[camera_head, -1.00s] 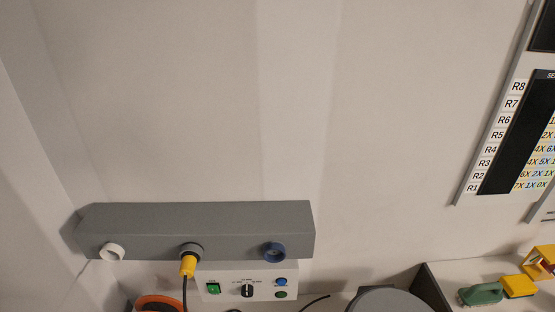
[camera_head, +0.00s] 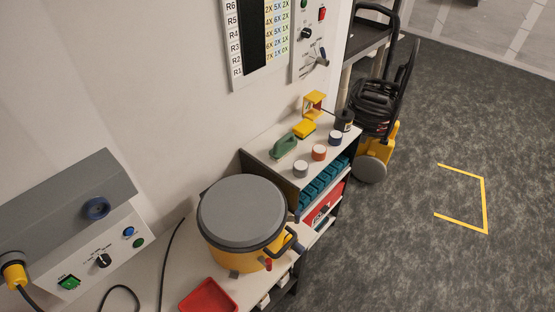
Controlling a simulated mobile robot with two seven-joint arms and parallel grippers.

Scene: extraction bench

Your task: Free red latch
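A yellow pot (camera_head: 234,258) with a round grey lid (camera_head: 241,212) stands on the bench. A small red piece (camera_head: 268,264) shows low on its right front side, beside a dark bent handle (camera_head: 289,243); this may be the red latch, but it is too small to tell its state. A grey clip (camera_head: 234,273) sits on the pot's front. Neither of my grippers is in view.
A red tray (camera_head: 208,297) lies in front of the pot. A grey box with a control panel (camera_head: 103,260) and yellow plug (camera_head: 14,272) is at left. A shelf unit (camera_head: 270,165) holds a green brush (camera_head: 284,146), yellow block (camera_head: 304,129) and several rolls. Open floor lies right.

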